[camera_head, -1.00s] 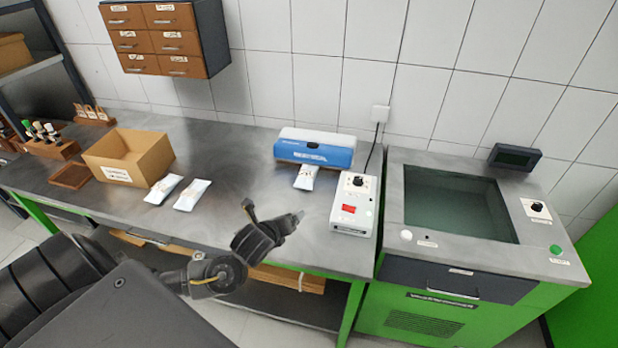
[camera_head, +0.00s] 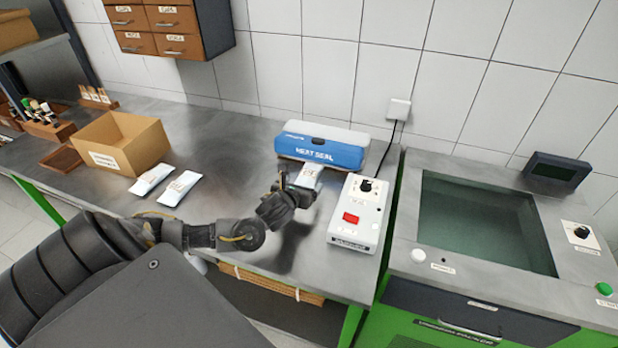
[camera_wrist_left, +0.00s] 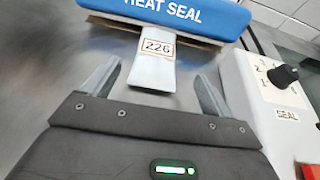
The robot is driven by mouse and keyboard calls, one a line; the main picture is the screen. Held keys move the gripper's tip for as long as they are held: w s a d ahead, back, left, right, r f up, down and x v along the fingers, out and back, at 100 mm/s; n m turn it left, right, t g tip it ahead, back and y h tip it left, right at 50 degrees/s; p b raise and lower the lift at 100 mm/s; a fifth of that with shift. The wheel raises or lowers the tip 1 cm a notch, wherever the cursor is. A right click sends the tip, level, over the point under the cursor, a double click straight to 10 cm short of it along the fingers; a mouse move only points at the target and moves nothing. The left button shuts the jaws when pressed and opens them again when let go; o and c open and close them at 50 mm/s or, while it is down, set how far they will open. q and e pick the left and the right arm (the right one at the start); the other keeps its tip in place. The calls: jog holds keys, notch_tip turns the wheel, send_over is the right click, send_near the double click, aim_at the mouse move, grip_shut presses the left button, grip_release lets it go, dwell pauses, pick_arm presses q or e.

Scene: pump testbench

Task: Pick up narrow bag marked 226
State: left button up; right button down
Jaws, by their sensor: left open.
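The narrow white bag marked 226 (camera_wrist_left: 154,68) lies at the front of the blue heat sealer (camera_wrist_left: 190,14), its far end under the sealer's edge. In the head view the bag (camera_head: 309,175) is partly hidden by my gripper. My left gripper (camera_head: 297,188) is open, just in front of the bag. In the left wrist view its two fingers (camera_wrist_left: 155,88) stand apart, one on each side of the bag's near end, with visible gaps. My right gripper is not in view.
A white control box (camera_head: 358,212) with a black knob and red switch stands close to the right of the gripper. Two other white bags (camera_head: 178,188) lie left, beside an open cardboard box (camera_head: 122,142). A green machine (camera_head: 480,225) stands at right.

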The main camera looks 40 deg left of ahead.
aim_at(307, 177)
pick_arm(q)
jog(key=shift+x, duration=0.8)
jog(key=shift+f, duration=0.1)
jog(key=shift+w+a, duration=0.1)
jog(key=shift+w+a+p, duration=0.2)
jog(key=shift+w+p, duration=0.1)
jog(key=shift+p, duration=0.05)
jog(key=p+x, duration=0.1)
jog(key=x, duration=0.2)
jog(key=shift+w+a+f, duration=0.15)
jog(key=shift+a, duration=0.05)
jog(key=shift+w+a+f, duration=0.1)
jog(key=shift+w+f, duration=0.15)
jog(key=shift+w, duration=0.05)
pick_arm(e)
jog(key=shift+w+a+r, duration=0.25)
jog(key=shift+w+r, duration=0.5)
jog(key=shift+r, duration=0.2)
pick_arm(q)
jog(key=c, duration=1.3)
jog(key=shift+o, duration=0.2)
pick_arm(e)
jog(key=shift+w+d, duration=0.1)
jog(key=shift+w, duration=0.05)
